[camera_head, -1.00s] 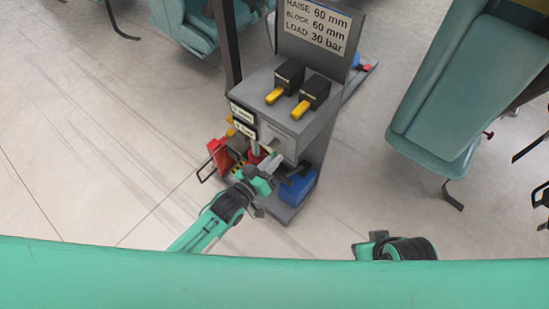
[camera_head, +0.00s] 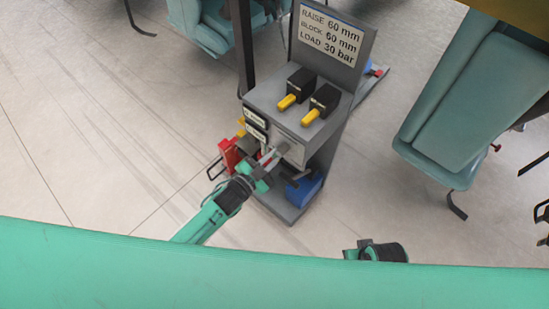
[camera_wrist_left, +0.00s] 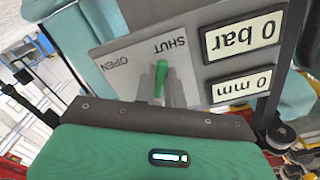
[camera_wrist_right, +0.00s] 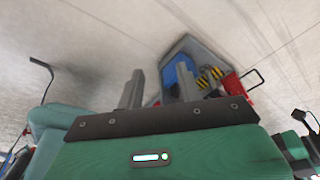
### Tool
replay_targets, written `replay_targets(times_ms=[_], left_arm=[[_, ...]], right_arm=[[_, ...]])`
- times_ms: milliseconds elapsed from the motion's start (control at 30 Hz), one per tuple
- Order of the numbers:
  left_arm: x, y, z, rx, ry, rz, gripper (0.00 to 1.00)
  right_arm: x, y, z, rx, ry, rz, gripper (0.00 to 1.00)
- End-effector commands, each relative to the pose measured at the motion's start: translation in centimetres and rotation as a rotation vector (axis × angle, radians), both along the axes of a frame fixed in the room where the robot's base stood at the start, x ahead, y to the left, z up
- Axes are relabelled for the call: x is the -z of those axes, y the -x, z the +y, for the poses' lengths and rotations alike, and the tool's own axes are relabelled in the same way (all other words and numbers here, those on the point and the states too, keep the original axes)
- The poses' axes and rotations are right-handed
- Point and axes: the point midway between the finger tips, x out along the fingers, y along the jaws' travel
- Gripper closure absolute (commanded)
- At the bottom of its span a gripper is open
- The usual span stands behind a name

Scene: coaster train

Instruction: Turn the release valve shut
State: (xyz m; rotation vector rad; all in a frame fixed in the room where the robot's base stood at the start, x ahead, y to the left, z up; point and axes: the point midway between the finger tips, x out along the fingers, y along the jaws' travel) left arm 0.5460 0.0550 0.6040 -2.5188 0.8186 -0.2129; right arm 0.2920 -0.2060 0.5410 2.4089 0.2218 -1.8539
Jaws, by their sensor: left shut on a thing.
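The release valve's green lever (camera_wrist_left: 160,80) stands on a grey plate marked OPEN and SHUT, which reads upside down in the left wrist view. Its upper end there lies just under the word SHUT. My left gripper (camera_head: 277,155) is at the front of the grey console (camera_head: 325,132), with its grey fingers shut on the lever. In the head view the gripper and arm hide the lever. My right gripper (camera_wrist_right: 150,90) is open, with nothing between its fingers. It is apart from the console, which shows beyond it in the right wrist view.
Displays beside the valve read 0 bar (camera_wrist_left: 245,35) and 0 mm (camera_wrist_left: 243,86). Two black blocks with yellow handles (camera_head: 289,101) sit on the console top. A red item (camera_head: 229,155) and a blue box (camera_head: 304,188) are low on it. Teal seats (camera_head: 465,105) stand right; floor (camera_head: 90,120) is clear left.

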Motion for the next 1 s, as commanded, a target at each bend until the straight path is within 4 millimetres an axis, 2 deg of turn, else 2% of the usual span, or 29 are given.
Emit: replay_targets(times_ms=[400,667,1000], left_arm=[[-0.6,-0.5,0.7,0.0,-0.194,-0.14,1.0],[-0.7,-0.5,0.8,0.0,-0.233,-0.168,1.0],[-0.7,-0.5,0.8,0.0,-0.238,-0.172,1.0]], right_arm=[[1.0,0.0,0.0,0.0,0.002,0.011,0.64],[1.6,0.1,0.0,0.0,0.004,0.02,0.64],[1.5,-0.2,0.0,-0.001,0.003,0.013,0.64]])
